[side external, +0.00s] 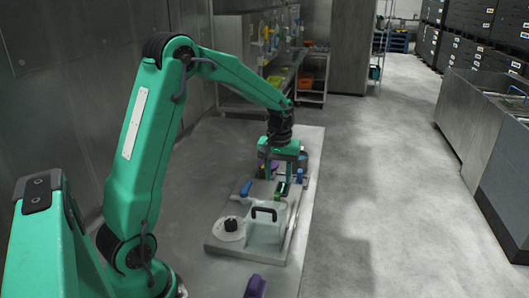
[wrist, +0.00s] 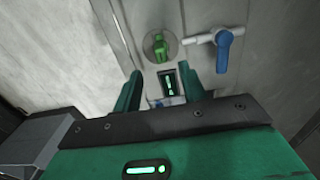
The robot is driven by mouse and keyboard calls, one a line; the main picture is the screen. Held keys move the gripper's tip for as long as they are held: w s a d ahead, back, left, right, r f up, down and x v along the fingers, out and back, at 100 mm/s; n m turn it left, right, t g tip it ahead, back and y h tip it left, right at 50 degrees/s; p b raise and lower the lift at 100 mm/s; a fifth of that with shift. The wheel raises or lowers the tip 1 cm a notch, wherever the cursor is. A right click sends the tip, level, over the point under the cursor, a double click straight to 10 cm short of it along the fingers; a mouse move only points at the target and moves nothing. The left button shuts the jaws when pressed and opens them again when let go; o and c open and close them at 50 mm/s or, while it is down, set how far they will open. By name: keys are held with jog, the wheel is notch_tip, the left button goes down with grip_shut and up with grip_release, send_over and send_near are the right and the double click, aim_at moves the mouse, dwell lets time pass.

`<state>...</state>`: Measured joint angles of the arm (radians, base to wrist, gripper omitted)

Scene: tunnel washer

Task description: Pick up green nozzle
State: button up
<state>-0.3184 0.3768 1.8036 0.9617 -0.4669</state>
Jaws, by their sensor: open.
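The green nozzle (wrist: 159,46) shows in the wrist view, upright on a round grey disc set in a pale panel. My gripper (wrist: 159,71) is open, with its two green fingers apart and nothing held between them. The nozzle lies just beyond the fingertips, roughly in line with the gap between them. In the side external view my gripper (side external: 283,172) points down, low over the grey unit. A small green part shows below it there, but I cannot tell whether it is the nozzle.
A blue-handled valve (wrist: 223,50) sits right of the nozzle, near the right finger. A small lit display (wrist: 169,80) lies between the fingers. The grey base (side external: 232,246) carries a white container (side external: 263,228) and a black knob (side external: 231,223).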

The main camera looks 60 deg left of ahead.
aim_at(277, 193)
jog(key=shift+f, duration=0.15)
jog(key=shift+a+f, duration=0.1)
jog(key=shift+f, duration=3.65)
grip_shut()
